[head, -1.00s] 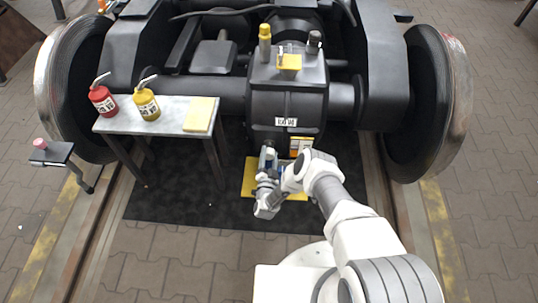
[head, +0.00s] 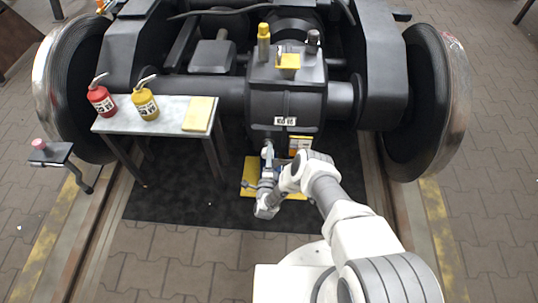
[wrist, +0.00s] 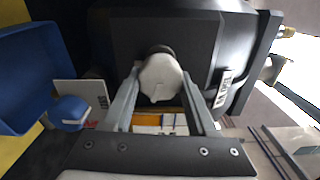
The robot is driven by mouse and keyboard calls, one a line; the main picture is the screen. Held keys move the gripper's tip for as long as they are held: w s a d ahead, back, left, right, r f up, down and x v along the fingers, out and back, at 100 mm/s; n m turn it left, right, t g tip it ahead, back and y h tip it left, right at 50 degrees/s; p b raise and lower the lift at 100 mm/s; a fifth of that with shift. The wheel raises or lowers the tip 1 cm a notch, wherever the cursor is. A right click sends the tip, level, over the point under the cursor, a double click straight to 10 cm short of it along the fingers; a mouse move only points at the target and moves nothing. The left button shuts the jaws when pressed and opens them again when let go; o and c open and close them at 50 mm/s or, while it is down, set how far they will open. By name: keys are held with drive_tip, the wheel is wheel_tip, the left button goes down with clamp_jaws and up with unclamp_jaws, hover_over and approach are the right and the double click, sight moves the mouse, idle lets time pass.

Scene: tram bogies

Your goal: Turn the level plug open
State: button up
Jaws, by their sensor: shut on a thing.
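The level plug (wrist: 160,80) is a pale, rounded knob on the dark face of the gearbox housing (wrist: 160,30). In the wrist view it sits between the two grey fingers of my gripper (wrist: 161,88), which are shut on it from either side. In the head view my gripper (head: 268,153) reaches the lower front of the black gearbox housing (head: 287,103). There the plug is hidden by the gripper and wrist. A faint line shows on the plug's face; I cannot tell how far it is turned.
A blue container (wrist: 30,75) lies close left of the fingers in the wrist view. A yellow mat (head: 250,172) is below. A side table (head: 172,113) with red (head: 101,99) and yellow (head: 145,104) bottles stands left. Wheels flank the bogie.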

drive_tip(key=m, duration=0.4)
drive_tip(key=shift+w+m, duration=0.1)
drive_tip(key=shift+m, duration=0.2)
drive_tip(key=shift+a+f+m, duration=0.1)
drive_tip(key=shift+m, duration=1.8)
drive_tip(key=o, duration=1.4)
drive_tip(key=shift+c, duration=0.2)
drive_tip(key=shift+s+f, duration=0.1)
drive_tip(key=shift+s, duration=0.15)
